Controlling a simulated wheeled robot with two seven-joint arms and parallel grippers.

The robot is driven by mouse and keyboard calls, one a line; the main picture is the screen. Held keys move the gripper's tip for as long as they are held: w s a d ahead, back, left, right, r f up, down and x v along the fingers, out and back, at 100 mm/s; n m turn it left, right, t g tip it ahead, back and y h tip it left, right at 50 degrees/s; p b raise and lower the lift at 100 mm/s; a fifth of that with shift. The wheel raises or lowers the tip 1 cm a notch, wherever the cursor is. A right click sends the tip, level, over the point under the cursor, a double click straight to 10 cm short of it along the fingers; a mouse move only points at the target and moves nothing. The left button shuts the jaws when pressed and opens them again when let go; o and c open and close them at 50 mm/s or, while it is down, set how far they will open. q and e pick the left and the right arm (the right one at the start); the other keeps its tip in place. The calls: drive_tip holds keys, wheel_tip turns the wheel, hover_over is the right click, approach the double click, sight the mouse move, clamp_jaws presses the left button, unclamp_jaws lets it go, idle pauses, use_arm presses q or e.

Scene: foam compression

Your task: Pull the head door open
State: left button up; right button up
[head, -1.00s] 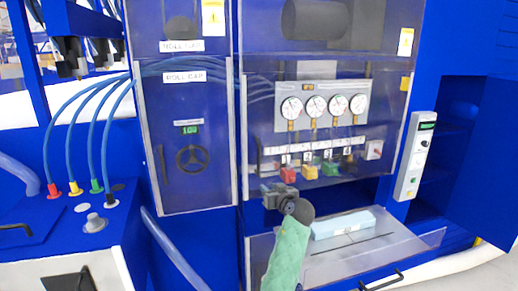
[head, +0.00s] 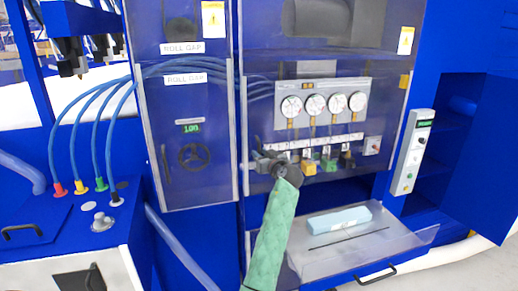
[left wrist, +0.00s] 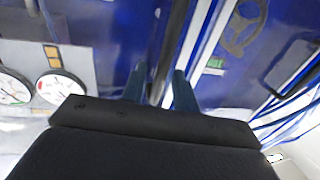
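The head door (head: 350,78) is a large clear panel in front of several round gauges. It looks closed. Its dark upright handle is near its left edge, largely hidden by my gripper in the head view. My left gripper (head: 256,163), on the green-sleeved arm, is at that handle. In the left wrist view, my left gripper (left wrist: 160,90) has its two bluish fingers apart, with a dark upright bar, apparently the handle (left wrist: 158,60), running between them. I see no clear contact on both sides. My right gripper is not in view.
A narrower clear door marked ROLL GAP (head: 187,140), with a handwheel behind it, stands at the left. A clear tray (head: 400,238) with a light blue block (head: 338,220) sits below. A button panel (head: 413,155) is at the right. Blue hoses (head: 95,125) run at the left.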

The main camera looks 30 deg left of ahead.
use_arm(q)
drive_tip(key=shift+x, duration=0.8)
clamp_jaws()
drive_tip(key=shift+s+d+f, duration=0.1)
